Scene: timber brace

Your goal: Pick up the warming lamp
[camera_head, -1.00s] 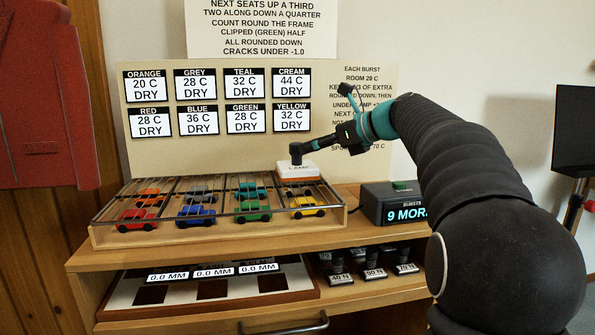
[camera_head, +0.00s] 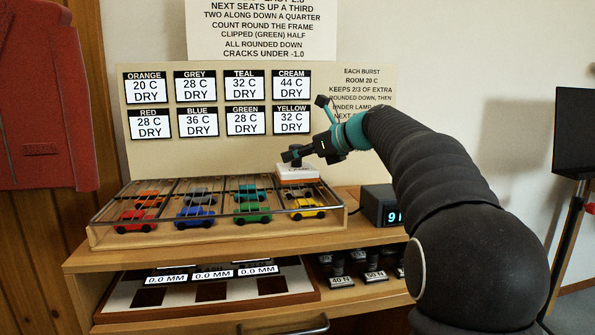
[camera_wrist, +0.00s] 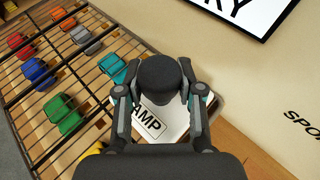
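The warming lamp (camera_head: 297,173) is a flat white block with a wooden-coloured lower edge and a black knob on top. It sits at the back right corner of the slatted rack, over the cream car's place. In the wrist view the lamp (camera_wrist: 174,118) shows part of a label reading "AMP", and its round black knob (camera_wrist: 159,76) is in the middle. My gripper (camera_head: 291,155) is at the knob. In the wrist view the fingers of my gripper (camera_wrist: 159,68) stand on both sides of the knob, very close to it; whether they press on it is unclear.
The wooden car rack (camera_head: 215,232) holds several coloured toy cars under thin bars. A dark display box (camera_head: 379,205) stands right of it, partly behind my arm. A sign board (camera_head: 240,150) rises close behind. Labelled weights (camera_head: 341,272) sit on the shelf below.

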